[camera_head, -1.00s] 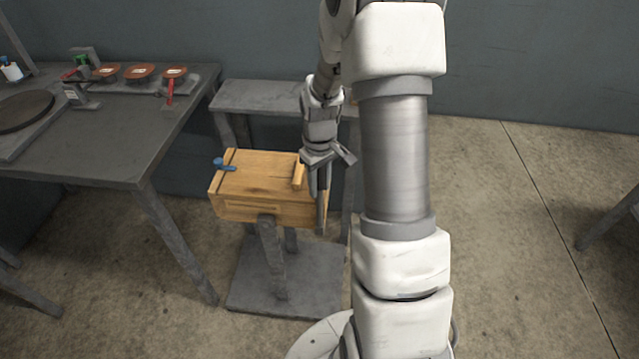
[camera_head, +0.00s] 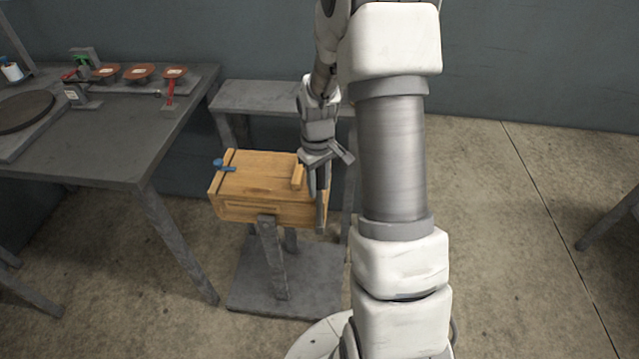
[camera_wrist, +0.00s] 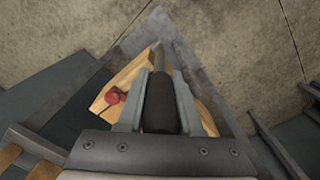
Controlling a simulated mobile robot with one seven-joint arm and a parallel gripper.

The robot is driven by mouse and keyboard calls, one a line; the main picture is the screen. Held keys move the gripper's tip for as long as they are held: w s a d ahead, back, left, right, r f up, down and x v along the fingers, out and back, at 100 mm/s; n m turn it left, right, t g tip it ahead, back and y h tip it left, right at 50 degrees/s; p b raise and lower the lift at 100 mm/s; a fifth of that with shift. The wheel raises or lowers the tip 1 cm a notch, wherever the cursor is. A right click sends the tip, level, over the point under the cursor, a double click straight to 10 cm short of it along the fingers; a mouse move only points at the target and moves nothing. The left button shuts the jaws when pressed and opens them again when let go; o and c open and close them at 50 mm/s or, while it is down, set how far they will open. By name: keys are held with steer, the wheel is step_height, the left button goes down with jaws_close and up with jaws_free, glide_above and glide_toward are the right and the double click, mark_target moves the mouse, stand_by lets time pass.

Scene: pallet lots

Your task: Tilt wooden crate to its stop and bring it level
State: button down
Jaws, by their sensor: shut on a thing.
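The wooden crate (camera_head: 262,176) sits on a grey post stand (camera_head: 272,255) in the middle of the head view. Its top looks close to level, though a small tilt is hard to judge. A blue knob (camera_head: 222,164) is at its left end. My gripper (camera_head: 320,185) points down at the crate's right end. In the wrist view it is shut on a dark round handle (camera_wrist: 159,105), with a finger on each side. The crate (camera_wrist: 130,82) shows partly behind the fingers there, with a red knob (camera_wrist: 113,97). The handle's joint to the crate is hidden.
A dark workbench (camera_head: 130,150) stands at the left with several brown round dishes and red-handled tools. A low grey bench (camera_head: 255,97) is behind the crate. The stand's flat base plate (camera_head: 245,290) lies on the floor. Open floor (camera_head: 510,230) is at the right.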

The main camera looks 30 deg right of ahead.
steer(key=shift+w+a+r, duration=0.3)
steer(key=shift+a+r, duration=0.1)
steer(key=shift+r, duration=0.05)
steer(key=w+a+r+g+h+p, duration=0.3)
steer(key=w+a+r+h+p, duration=0.1)
steer(key=a, duration=0.5)
steer(key=shift+w+a+r+g+h+p, duration=0.25)
steer(key=shift+w+h+p, duration=0.5)
steer(key=shift+w, duration=0.45)
steer(key=c, duration=0.6)
jaws_free()
steer(key=shift+w+a, duration=0.1)
steer(key=shift+a, duration=0.05)
steer(key=shift+o, duration=0.2)
steer(key=p+v, duration=0.1)
steer(key=v, duration=1.6)
steer(key=shift+r, duration=0.15)
